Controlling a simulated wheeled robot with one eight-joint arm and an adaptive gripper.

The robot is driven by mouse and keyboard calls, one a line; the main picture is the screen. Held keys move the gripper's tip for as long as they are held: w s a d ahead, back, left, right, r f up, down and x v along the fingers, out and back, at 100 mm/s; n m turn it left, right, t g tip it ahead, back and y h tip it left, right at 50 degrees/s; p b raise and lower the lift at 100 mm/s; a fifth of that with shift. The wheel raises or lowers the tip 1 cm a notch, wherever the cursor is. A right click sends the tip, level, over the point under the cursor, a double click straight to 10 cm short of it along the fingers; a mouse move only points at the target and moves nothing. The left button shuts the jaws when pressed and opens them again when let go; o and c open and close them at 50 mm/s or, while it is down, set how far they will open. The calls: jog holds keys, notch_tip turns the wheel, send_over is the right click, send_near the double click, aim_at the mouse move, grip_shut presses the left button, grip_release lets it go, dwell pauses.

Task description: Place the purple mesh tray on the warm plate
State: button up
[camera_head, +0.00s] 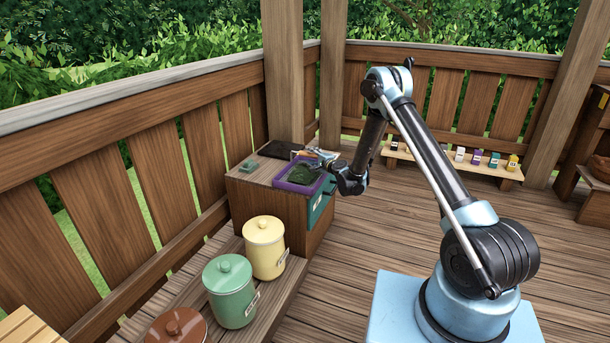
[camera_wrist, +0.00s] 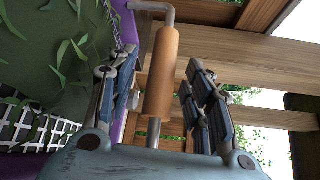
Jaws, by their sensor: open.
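The purple mesh tray (camera_head: 281,185) sits on top of the wooden cabinet, with green leaves in it. Its purple edge (camera_wrist: 125,30) and white mesh show at the left of the wrist view. My gripper (camera_head: 318,153) is at the tray's far right side. In the wrist view my gripper (camera_wrist: 155,85) is open, with a wooden handle (camera_wrist: 161,70) on a bent metal rod between its fingers. I cannot tell whether the handle belongs to the tray. A flat dark plate (camera_head: 281,149), perhaps the warm plate, lies behind the tray.
A small green block (camera_head: 248,166) lies on the cabinet (camera_head: 250,205). Yellow (camera_head: 265,250) and green (camera_head: 230,290) canisters and a brown lid (camera_head: 176,328) stand on the lower bench in front. A low shelf (camera_head: 480,168) with small containers is at the back right. The floor between is clear.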

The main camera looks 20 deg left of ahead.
jog(key=shift+w+a, duration=0.15)
jog(key=shift+w, duration=0.25)
grip_shut()
jog(key=shift+a, duration=0.1)
jog(key=shift+r, duration=0.1)
